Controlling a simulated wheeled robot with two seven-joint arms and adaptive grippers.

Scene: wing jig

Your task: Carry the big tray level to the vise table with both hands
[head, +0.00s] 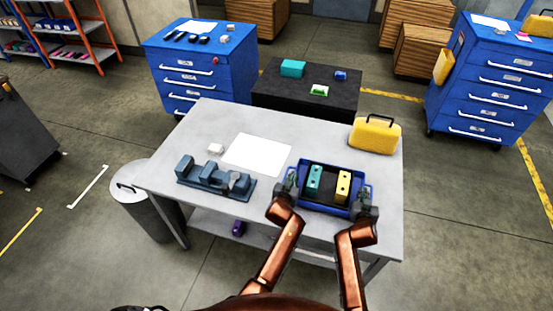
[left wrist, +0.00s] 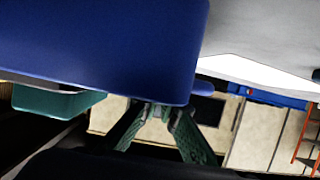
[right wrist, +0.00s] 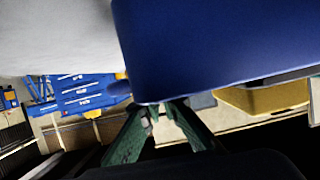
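The big tray (head: 333,211) is blue with a dark inside. It is at the front right of the grey table (head: 300,131) and looks level; whether it touches the tabletop I cannot tell. A teal block (head: 314,180) and a yellow block (head: 343,186) stand in it. My left gripper (head: 290,186) is at the tray's left end and my right gripper (head: 369,205) at its right end. In the left wrist view the fingers (left wrist: 162,110) close on the tray's edge handle. In the right wrist view the fingers (right wrist: 158,108) do the same. The handles are mostly hidden.
Behind are a low black table (head: 310,103) and blue drawer cabinets (head: 188,75). A grey bin (head: 148,205) stands left.

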